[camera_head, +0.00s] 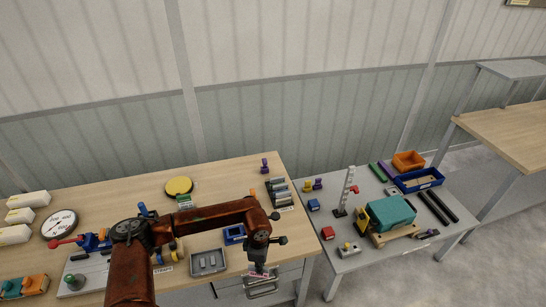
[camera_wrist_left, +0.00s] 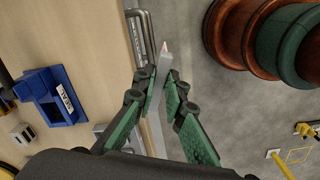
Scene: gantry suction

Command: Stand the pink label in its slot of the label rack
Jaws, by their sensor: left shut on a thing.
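My left gripper (camera_head: 258,266) is over the front edge of the wooden table, fingers pointing down. In the left wrist view the left gripper (camera_wrist_left: 162,78) is shut on a thin, pale flat piece with a pinkish tip, which I take to be the pink label (camera_wrist_left: 165,52). The label is seen nearly edge-on, and its far end sticks out past the fingertips. Whether label and rack touch I cannot tell. My right gripper is not in view.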

